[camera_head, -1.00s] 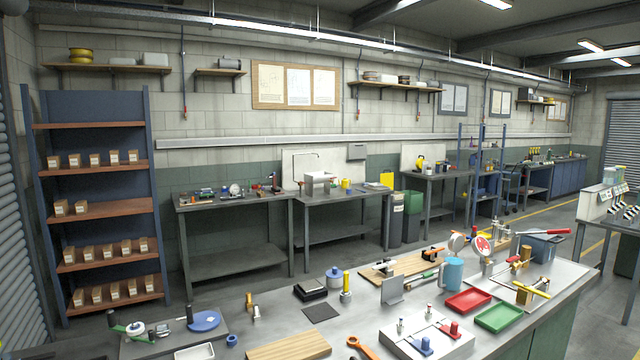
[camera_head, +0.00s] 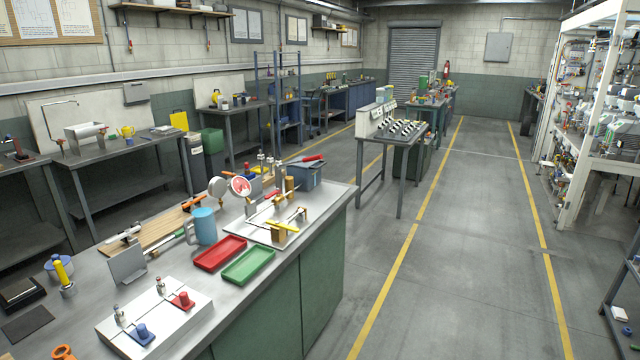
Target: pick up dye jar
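No vessel in view is clearly labelled as the dye jar. A small squat jar with a blue top (camera_head: 57,268) stands at the left end of the near workbench (camera_head: 95,277), partly behind a yellow-handled tool (camera_head: 63,275). A light blue jug (camera_head: 204,226) with a handle stands upright farther right on the same bench. I cannot tell whether either is the dye jar. Neither of my grippers shows in the view.
A red tray (camera_head: 220,252), a green tray (camera_head: 248,265) and a white fixture block (camera_head: 155,315) with red and blue knobs crowd the bench. Two dial gauges and a blue-grey bin (camera_head: 305,175) are behind. The aisle floor (camera_head: 480,250) at right is clear.

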